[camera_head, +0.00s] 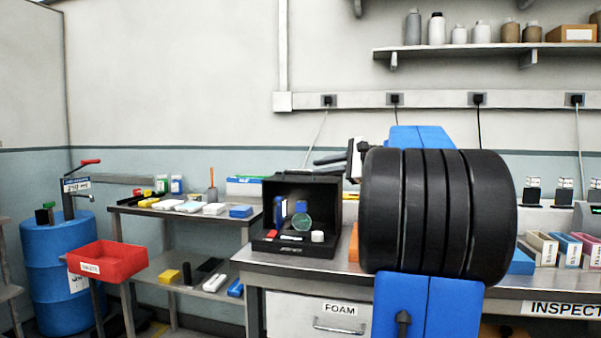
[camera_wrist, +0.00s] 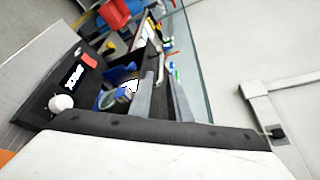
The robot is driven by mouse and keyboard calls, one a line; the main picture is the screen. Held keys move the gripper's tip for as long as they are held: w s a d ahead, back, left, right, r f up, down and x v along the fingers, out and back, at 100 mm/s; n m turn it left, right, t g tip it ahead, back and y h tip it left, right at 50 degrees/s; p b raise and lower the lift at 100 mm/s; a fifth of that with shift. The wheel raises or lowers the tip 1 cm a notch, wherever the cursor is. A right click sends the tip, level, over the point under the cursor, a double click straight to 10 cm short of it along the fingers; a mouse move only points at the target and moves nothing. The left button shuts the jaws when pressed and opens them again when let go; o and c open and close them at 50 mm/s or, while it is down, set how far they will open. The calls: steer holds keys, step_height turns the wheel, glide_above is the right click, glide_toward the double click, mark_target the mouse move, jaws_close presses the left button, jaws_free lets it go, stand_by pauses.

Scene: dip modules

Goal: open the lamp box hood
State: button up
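The black lamp box (camera_head: 268,190) stands on the bench left of my arm in the head view. Its black hood (camera_head: 300,178) forms the upper part, and the front shows a dark interior. A blue item, a round teal disc (camera_head: 302,222) and a white cylinder (camera_head: 317,236) are in it. The box's black front (camera_wrist: 38,100) with a white label also shows in the wrist view. My gripper (camera_head: 322,160) is above the right top of the box in the head view. Its two grey fingers (camera_wrist: 165,75) stand apart in the wrist view. I cannot tell whether they touch the hood.
A drawer marked FOAM (camera_head: 330,312) is below the bench. A lower table (camera_head: 130,208) with small parts and a red bin (camera_head: 108,262) are at left. Coloured trays (camera_head: 565,250) are at right. My arm hides the middle of the bench.

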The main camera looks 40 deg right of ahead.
mark_target(305, 170)
steer(key=x, duration=0.8)
steer(key=shift+w, duration=0.15)
jaws_close()
